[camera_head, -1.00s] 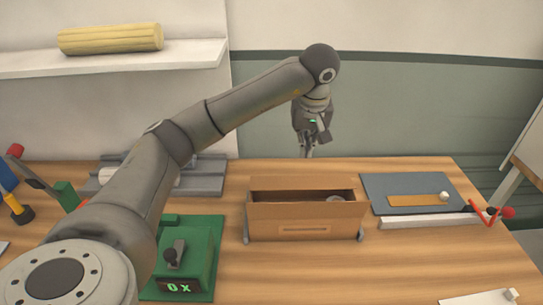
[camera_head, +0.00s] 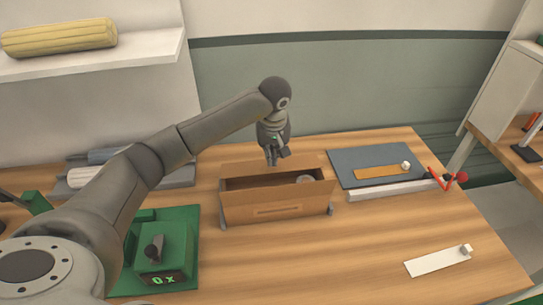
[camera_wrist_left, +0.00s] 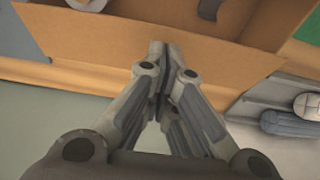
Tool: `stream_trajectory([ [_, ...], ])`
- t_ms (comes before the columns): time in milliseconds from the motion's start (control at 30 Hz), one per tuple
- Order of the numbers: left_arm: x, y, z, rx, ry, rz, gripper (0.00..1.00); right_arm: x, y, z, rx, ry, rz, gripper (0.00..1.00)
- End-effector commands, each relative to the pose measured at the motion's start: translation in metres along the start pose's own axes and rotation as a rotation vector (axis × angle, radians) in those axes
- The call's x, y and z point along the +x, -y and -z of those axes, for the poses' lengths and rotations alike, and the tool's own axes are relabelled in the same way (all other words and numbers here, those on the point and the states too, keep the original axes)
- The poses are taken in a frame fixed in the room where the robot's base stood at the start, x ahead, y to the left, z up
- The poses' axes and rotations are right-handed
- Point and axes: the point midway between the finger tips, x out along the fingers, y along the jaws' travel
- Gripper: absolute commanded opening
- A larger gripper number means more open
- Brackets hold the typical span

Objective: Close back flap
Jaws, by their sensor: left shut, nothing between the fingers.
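An open brown cardboard box (camera_head: 240,211) stands on the wooden table. Its back flap (camera_head: 309,163) stands up along the far edge, and the box mouth is uncovered. In the left wrist view the flap (camera_wrist_left: 85,80) crosses the picture beyond the fingers. My left gripper (camera_head: 271,162) points down at the back flap, near the middle of its length. Its fingers are shut and empty; the fingertips (camera_wrist_left: 160,50) overlap the flap in the wrist view. I cannot tell whether they touch it. My right gripper is not in view.
A green device (camera_head: 165,251) stands to the left. A grey mat (camera_head: 345,158), a white bar (camera_head: 385,191) and a red item (camera_head: 462,177) lie to the right. The front right table is mostly clear.

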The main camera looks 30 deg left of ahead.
Motion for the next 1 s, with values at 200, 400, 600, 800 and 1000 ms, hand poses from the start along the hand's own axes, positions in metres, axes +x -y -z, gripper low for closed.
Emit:
stream_trajectory([
  [200, 0.015, 0.000, -0.006, -0.002, 0.000, 0.000, 0.00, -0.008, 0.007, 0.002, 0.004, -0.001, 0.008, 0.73],
  [400, 0.018, 0.000, -0.008, -0.002, -0.001, 0.000, 0.00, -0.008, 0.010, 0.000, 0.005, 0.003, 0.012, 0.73],
  [600, 0.018, 0.000, -0.008, -0.001, -0.001, 0.000, 0.00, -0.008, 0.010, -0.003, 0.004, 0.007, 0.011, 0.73],
  [800, 0.027, 0.000, -0.013, 0.000, -0.004, 0.001, 0.00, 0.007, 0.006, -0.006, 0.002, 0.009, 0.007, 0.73],
  [1000, 0.033, 0.000, -0.020, 0.000, -0.002, 0.000, 0.00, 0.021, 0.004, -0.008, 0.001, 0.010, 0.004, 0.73],
])
